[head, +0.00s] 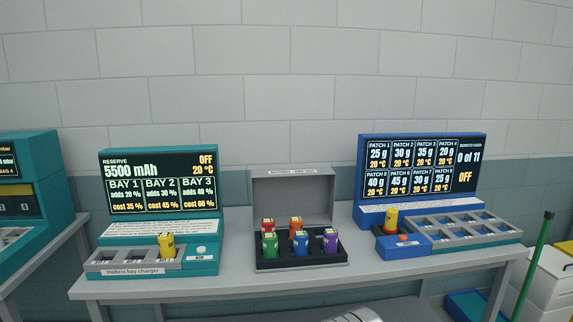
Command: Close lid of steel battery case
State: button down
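The steel battery case (300,265) stands on the bench between two consoles. Its grey lid (292,198) is open and stands upright at the back. Several coloured batteries stand in its dark tray: a red one (267,226) and an orange one (296,224) at the back, and a green one (270,245), a blue one (300,243) and a purple one (330,241) in front. A rounded metallic shape, perhaps part of me, shows at the bottom edge below the case. My gripper's fingers do not show.
The grey bench (235,228) carries a teal bay charger (158,220) with a yellow battery (167,245) on the left. A blue patch console (420,180) with another yellow battery (391,220) stands right. A green pole (533,265) leans at far right. Narrow bare strips flank the case.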

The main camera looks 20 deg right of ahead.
aim_at(281, 195)
jog(key=u, duration=0.05)
jog(key=i, duration=1)
jog(key=z, duration=0.05)
